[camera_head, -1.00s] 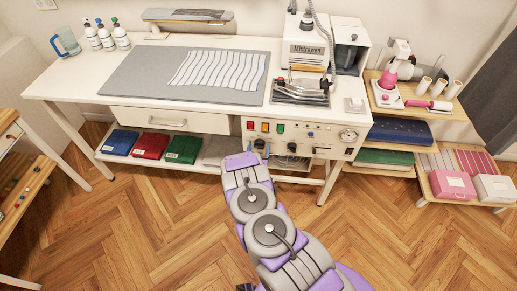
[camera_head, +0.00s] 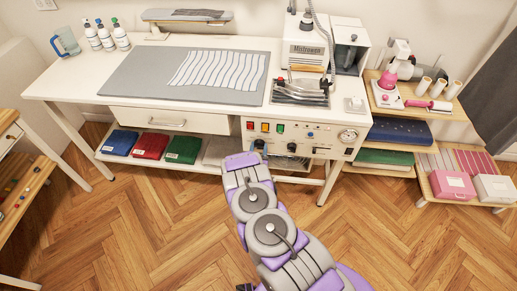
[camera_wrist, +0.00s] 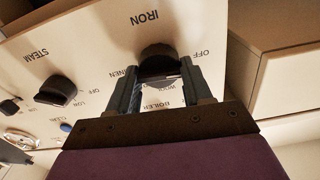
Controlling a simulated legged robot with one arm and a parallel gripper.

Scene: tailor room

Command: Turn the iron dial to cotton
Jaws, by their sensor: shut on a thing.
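The dark round iron dial (camera_wrist: 158,56) shows in the wrist view under the upside-down word IRON on the cream panel. The label OFF is to its right and part of LINEN to its left; other setting labels are partly hidden. My gripper (camera_wrist: 163,80) has one finger on each side of the dial and is shut on it. The dial's pointer direction is hard to tell. In the head view my gripper (camera_head: 262,151) is at the panel (camera_head: 325,135) on the front of the ironing table, mostly hidden by my arm.
A second dark dial marked STEAM (camera_wrist: 57,91) is left of the iron dial in the wrist view. Folded cloths (camera_head: 150,146) lie on the shelf left of my arm. The wooden floor is open.

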